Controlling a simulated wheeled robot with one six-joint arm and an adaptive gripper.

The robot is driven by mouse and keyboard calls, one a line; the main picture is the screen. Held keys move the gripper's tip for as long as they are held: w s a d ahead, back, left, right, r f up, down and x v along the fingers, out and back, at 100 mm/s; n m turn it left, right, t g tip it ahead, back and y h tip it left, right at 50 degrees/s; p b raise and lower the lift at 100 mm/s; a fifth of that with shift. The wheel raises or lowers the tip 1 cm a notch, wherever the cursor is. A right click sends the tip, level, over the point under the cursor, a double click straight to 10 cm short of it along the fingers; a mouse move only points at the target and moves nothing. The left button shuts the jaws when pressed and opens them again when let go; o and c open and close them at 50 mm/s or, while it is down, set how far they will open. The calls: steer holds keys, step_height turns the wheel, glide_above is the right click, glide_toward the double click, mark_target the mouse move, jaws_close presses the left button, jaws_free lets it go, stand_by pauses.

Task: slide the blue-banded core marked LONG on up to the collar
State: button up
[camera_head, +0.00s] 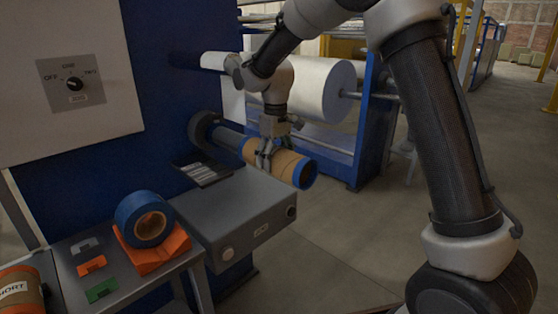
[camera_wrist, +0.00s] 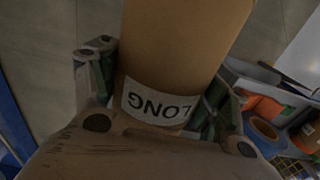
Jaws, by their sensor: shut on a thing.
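The cardboard core (camera_head: 288,165) has a blue band at its open right end. Its label reads LONG upside down in the wrist view (camera_wrist: 155,103). My gripper (camera_head: 268,152) is shut across the core from above, with a finger on each side of it in the wrist view (camera_wrist: 160,85). The core lies in line with the dark blue-grey roller shaft (camera_head: 229,138), its left end at the shaft and apart from the black collar (camera_head: 204,129). A stretch of bare shaft shows between core and collar. How far the shaft reaches inside the core is hidden.
A grey box (camera_head: 235,215) stands below the core. A blue tape roll (camera_head: 145,220) rests on an orange holder (camera_head: 152,258) at lower left. A core marked SHORT (camera_head: 18,290) is at the corner. A large white film roll (camera_head: 310,88) is behind; floor is clear at right.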

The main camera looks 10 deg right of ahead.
steer(key=shift+w+a, duration=0.5)
steer(key=shift+w, duration=0.25)
steer(key=shift+w+a+r, duration=0.1)
steer(key=shift+a, duration=0.05)
